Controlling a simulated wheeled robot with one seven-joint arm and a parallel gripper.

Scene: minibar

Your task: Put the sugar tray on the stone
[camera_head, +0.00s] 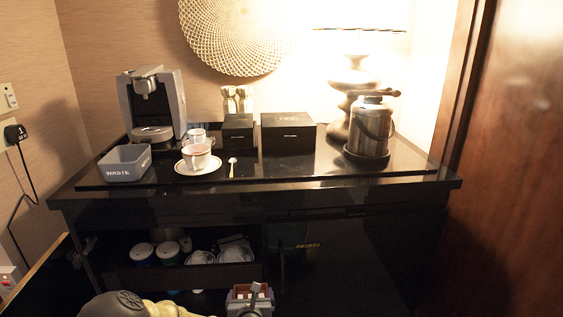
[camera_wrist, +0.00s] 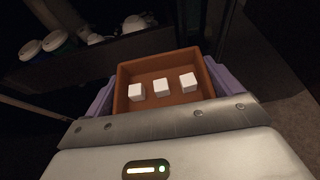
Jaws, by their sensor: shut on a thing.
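The sugar tray (camera_wrist: 196,57) is a small reddish-brown open box with several white sugar cubes in it. In the wrist view it sits between the purple-grey fingers of my gripper (camera_wrist: 158,88), which are shut on its sides. The head view shows my gripper (camera_head: 250,297) at the bottom centre with the tray (camera_head: 243,288) in it, in front of and below the counter top. The stone is most likely the black slab (camera_head: 290,176) on the cabinet top. The tray looks about level.
An open drawer (camera_head: 190,275) holds cups and lids. The slab's front right is clear.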

